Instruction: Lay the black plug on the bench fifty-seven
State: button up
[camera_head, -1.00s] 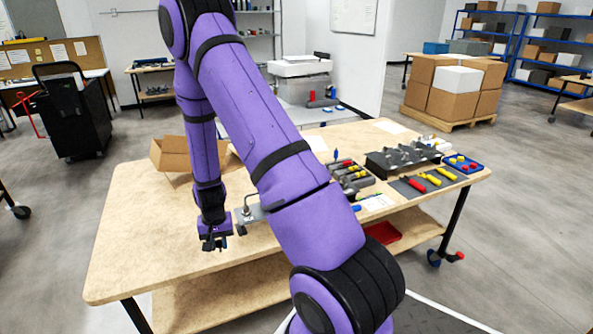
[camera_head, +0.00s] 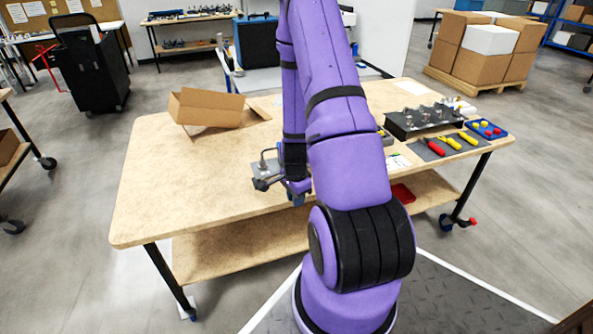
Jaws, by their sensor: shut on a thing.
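The bench is a light wooden table (camera_head: 190,205) with a lower shelf. No number on it can be read. My gripper (camera_head: 298,198) points down at the bench's front middle, partly behind my arm. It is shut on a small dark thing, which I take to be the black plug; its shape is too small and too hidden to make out. I cannot tell whether it touches the bench top. A grey plate with a metal fitting (camera_head: 266,170) lies just left of my gripper.
An open cardboard box (camera_head: 208,108) stands at the back left. A black fixture (camera_head: 425,120), a mat with red and yellow tools (camera_head: 447,145) and a blue tray (camera_head: 487,129) fill the right end.

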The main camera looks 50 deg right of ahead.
jog(key=w+d, duration=0.5)
jog(key=w+d+f, duration=0.1)
jog(key=w+d, duration=0.1)
jog(key=w, duration=0.1)
jog(key=shift+w+d, duration=0.2)
jog(key=shift+f, duration=1.8)
jog(key=shift+f, duration=0.1)
jog(key=o, duration=0.5)
jog(key=shift+o, duration=0.5)
